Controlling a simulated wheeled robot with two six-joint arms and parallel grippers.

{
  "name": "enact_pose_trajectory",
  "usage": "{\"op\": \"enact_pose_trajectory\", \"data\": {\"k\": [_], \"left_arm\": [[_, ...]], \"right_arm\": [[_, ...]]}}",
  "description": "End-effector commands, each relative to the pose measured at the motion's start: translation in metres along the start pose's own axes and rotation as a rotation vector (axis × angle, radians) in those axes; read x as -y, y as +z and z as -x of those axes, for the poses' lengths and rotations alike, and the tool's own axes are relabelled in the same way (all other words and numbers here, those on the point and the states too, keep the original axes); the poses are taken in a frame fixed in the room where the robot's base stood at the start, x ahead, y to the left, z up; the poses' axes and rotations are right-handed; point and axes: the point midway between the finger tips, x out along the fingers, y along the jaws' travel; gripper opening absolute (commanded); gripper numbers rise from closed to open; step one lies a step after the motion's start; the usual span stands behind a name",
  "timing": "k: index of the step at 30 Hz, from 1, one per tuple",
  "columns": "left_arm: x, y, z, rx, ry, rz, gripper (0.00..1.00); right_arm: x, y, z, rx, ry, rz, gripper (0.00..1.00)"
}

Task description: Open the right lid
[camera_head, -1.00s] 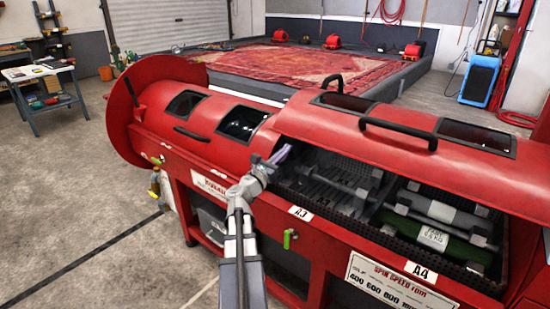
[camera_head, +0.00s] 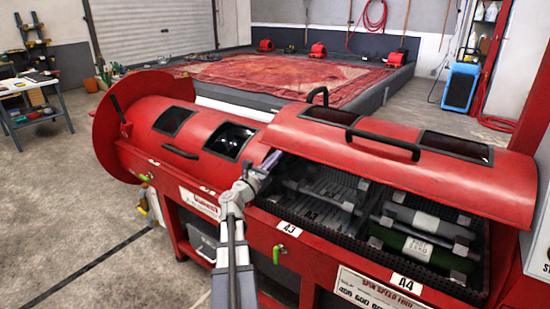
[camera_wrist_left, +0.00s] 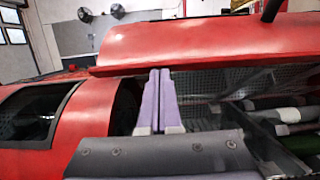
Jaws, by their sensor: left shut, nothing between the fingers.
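The right lid (camera_head: 405,165) is a curved red cover with a black handle (camera_head: 382,143) and dark windows. It stands raised, with the compartment below it exposed. My left gripper (camera_head: 270,160) is shut and empty at the lid's lower left corner. In the left wrist view, its two purple fingers (camera_wrist_left: 159,75) lie together, with their tips at the lower edge of the right lid (camera_wrist_left: 200,42). I cannot tell whether they touch it. The left lid (camera_head: 185,133) is down. My right gripper is not in view.
The open compartment (camera_head: 330,195) holds bars and a green roll with a white label (camera_head: 420,250). A green-handled valve (camera_head: 278,254) sticks out from the machine's front. A tool table (camera_head: 30,90) stands at far left.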

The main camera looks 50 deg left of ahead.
Motion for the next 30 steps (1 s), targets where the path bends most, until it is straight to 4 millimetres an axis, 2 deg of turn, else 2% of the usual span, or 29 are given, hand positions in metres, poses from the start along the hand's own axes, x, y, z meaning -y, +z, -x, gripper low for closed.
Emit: {"op": "enact_pose_trajectory", "data": {"k": [11,24,30], "left_arm": [[-0.001,0.050,-0.042,-0.100,-0.003,0.001,0.00],[-0.001,0.102,-0.109,-0.267,-0.004,0.000,0.00],[-0.001,0.119,-0.141,-0.326,-0.002,0.000,0.00]], "right_arm": [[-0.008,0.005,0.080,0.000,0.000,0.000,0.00],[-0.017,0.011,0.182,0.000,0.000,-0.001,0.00],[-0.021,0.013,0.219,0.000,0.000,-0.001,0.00]]}}
